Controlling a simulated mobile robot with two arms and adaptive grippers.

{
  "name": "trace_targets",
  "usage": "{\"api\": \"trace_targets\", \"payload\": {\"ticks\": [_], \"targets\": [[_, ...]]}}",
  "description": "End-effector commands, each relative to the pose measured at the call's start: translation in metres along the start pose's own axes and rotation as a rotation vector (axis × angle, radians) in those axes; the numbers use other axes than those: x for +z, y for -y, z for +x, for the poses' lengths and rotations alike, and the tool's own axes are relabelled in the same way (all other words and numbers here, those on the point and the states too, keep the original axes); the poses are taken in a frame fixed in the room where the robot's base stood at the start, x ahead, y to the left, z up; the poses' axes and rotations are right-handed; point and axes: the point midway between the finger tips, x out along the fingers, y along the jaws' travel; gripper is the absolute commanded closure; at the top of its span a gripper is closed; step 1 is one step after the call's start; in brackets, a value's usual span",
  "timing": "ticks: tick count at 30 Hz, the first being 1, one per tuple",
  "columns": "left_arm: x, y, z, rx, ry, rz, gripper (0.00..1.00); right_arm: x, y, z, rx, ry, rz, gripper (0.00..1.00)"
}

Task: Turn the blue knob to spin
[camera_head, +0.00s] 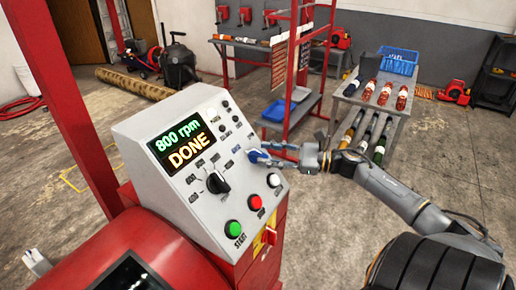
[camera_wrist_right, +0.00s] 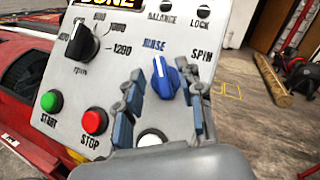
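The blue knob (camera_wrist_right: 168,84) is on the grey control panel (camera_wrist_right: 62,72), between the labels RINSE and SPIN. Its light pointer mark faces up, near RINSE. My right gripper (camera_wrist_right: 166,92) is open, with one finger on each side of the knob; I cannot tell whether either finger touches it. In the head view my right gripper (camera_head: 273,153) reaches the panel from the right and partly hides the blue knob (camera_head: 254,156). The panel's display (camera_head: 181,144) reads 800 rpm DONE. My left gripper is not in view.
A black rpm knob (camera_head: 217,182), a green START button (camera_head: 233,229), a red STOP button (camera_head: 256,202) and a white button (camera_head: 274,180) are close by on the panel. A metal table (camera_head: 396,106) with bottles and a red rack (camera_head: 297,60) stand behind.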

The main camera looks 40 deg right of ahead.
Motion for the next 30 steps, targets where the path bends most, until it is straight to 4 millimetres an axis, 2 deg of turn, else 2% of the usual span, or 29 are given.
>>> {"api": "trace_targets", "payload": {"ticks": [3,7,18,19,20,24,30], "targets": [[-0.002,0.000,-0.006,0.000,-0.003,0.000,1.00,0.002,0.001,0.017,-0.001,0.002,-0.001,0.62],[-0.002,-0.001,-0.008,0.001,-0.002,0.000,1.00,0.001,0.001,0.028,-0.001,0.001,0.000,0.62],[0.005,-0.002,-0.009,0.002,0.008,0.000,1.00,-0.001,0.000,0.034,-0.001,-0.001,0.001,0.62],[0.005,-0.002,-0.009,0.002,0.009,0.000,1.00,-0.001,0.000,0.034,-0.001,-0.001,0.001,0.64],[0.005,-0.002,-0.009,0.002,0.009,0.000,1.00,-0.001,0.000,0.033,-0.001,-0.001,0.001,0.70],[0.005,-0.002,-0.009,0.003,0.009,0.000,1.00,-0.001,0.000,0.033,-0.001,-0.001,0.001,0.99],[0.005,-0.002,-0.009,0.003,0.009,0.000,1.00,-0.002,-0.001,0.033,-0.001,-0.004,0.002,1.00]]}}
